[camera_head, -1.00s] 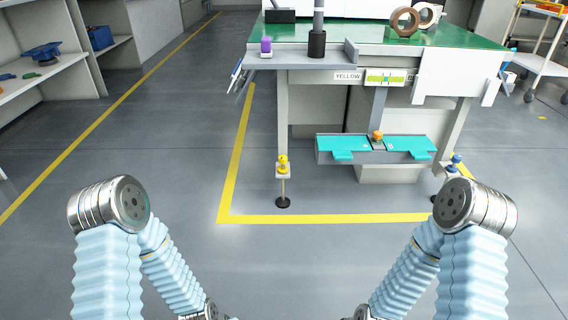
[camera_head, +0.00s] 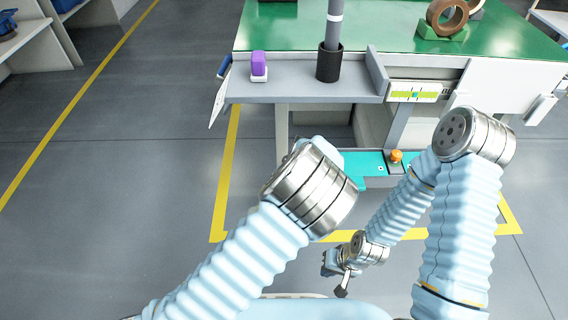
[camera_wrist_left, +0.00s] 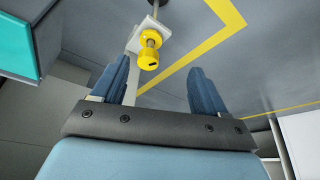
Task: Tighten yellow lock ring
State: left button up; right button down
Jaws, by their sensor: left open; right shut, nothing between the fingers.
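The yellow lock ring (camera_wrist_left: 149,50) shows in the left wrist view on a threaded rod by a white bracket plate (camera_wrist_left: 138,36). A dark slot marks its near face. My left gripper (camera_wrist_left: 158,66) is open, its two blue fingers apart, with the ring beyond and between their tips, nearer the left finger. I see no contact. In the head view my left arm covers the ring and the left gripper. My right gripper (camera_head: 342,284) is shut and empty, low in the head view, well in front of the bench.
The bench (camera_head: 310,92) carries a purple block (camera_head: 259,64), a black cup (camera_head: 329,63) with a grey rod, and brown rings (camera_head: 447,18). Below are a teal pedal tray (camera_head: 365,163) and an orange knob (camera_head: 395,157). Open floor lies left of the yellow line (camera_head: 226,175).

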pick_arm(q)
jog(key=x, duration=0.4)
jog(key=w+b+x, duration=0.1)
jog(key=x, duration=0.3)
jog(key=d+x, duration=0.1)
jog(key=x, duration=0.4)
jog(key=shift+w+r+b, duration=0.25)
jog(key=shift+b, duration=0.05)
pick_arm(e)
jog(key=shift+w+f, duration=0.35)
jog(key=shift+f, duration=0.25)
pick_arm(q)
jog(key=c, duration=1.1)
